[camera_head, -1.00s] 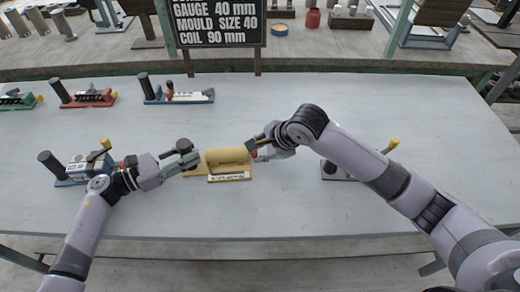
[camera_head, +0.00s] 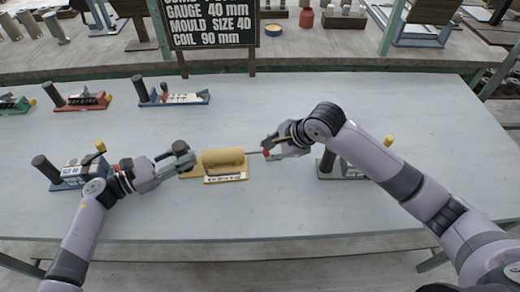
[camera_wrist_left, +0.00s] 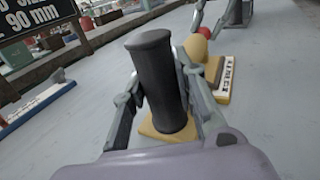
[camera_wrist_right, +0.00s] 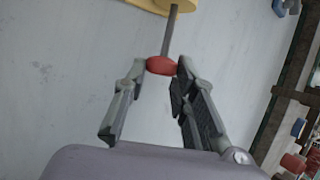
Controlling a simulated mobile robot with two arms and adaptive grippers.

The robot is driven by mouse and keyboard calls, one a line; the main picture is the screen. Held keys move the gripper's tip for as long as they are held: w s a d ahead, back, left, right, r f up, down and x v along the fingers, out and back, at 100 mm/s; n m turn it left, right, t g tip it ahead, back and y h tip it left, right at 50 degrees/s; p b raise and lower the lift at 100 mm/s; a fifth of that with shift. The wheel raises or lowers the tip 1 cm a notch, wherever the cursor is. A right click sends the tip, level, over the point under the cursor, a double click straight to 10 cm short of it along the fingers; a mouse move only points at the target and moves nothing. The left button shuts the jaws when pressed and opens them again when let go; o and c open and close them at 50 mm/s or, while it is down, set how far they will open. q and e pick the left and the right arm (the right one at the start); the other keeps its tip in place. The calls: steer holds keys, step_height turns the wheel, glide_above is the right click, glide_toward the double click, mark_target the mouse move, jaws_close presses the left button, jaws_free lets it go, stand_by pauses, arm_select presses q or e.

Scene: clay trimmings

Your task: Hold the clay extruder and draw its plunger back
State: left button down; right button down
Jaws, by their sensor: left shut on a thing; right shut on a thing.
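The yellow clay extruder (camera_head: 222,158) lies on the table in the middle of the head view, with a white label on its front. Its dark upright handle (camera_wrist_left: 158,75) stands at its left end. My left gripper (camera_head: 183,158) is shut on that handle, one finger on each side in the left wrist view. A grey plunger rod (camera_wrist_right: 170,32) sticks out of the extruder's right end and ends in a red knob (camera_wrist_right: 162,66). My right gripper (camera_head: 268,150) is shut on the red knob, apart from the yellow body.
A blue device (camera_head: 75,175) stands left of my left gripper, and a grey one (camera_head: 340,170) sits partly behind my right arm. Red (camera_head: 82,101) and blue (camera_head: 175,98) devices stand at the back left. A black sign (camera_head: 210,24) stands behind the table. The back right is clear.

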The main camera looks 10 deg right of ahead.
arm_select(q)
steer(key=shift+w+a, duration=0.1)
steer(key=shift+a, duration=0.05)
arm_select(e)
steer(key=shift+d, duration=0.25)
steer(key=c, duration=1.7)
jaws_free()
steer(key=o, duration=0.4)
steer(key=shift+a, duration=0.15)
steer(key=v, duration=1.2)
steer(key=shift+w, duration=0.1)
arm_select(q)
steer(key=c, duration=1.2)
jaws_free()
